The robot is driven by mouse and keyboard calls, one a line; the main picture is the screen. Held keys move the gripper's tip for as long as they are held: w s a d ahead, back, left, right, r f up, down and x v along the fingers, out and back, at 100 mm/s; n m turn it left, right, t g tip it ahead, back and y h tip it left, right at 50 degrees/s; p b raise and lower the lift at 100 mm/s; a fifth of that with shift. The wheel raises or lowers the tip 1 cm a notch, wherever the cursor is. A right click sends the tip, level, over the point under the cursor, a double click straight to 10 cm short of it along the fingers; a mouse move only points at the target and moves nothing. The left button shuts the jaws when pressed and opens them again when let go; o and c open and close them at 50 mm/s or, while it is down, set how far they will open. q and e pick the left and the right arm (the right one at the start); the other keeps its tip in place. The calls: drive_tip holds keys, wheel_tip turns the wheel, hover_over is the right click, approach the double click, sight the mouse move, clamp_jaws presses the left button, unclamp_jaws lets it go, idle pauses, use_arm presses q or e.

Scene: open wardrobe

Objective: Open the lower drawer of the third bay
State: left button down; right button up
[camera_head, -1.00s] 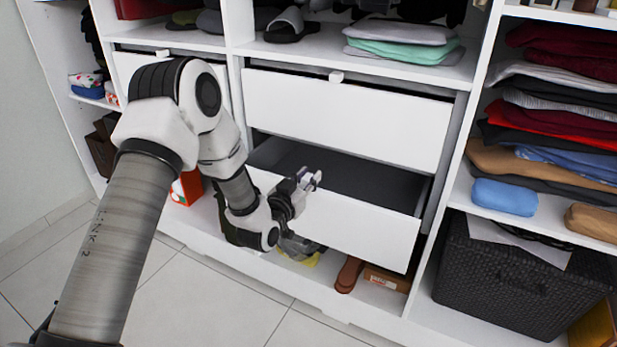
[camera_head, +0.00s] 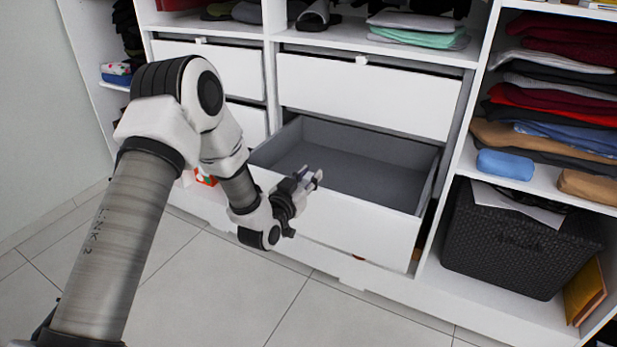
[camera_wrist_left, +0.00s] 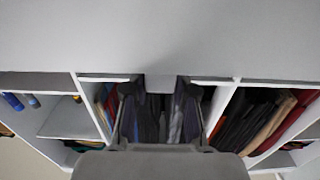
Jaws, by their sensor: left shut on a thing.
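The lower drawer (camera_head: 365,228) of the bay in the middle of the head view is pulled well out, and its empty grey inside shows. My left gripper (camera_head: 311,181) is at the top edge of its white front, at the left part of it. In the left wrist view the two fingers (camera_wrist_left: 159,92) are shut on a small pale handle (camera_wrist_left: 159,82), with the drawer's plain front (camera_wrist_left: 160,35) filling the top. In the head view the gripper hides this handle. My right gripper is not in view.
The upper drawer (camera_head: 365,97) above is shut. A dark woven basket (camera_head: 515,245) stands in the bay to the right, under stacked folded clothes (camera_head: 560,110). The tiled floor (camera_head: 230,285) in front is clear.

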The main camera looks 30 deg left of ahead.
use_arm(q)
drive_tip(key=c, duration=0.9)
unclamp_jaws()
drive_tip(key=s, duration=1.2)
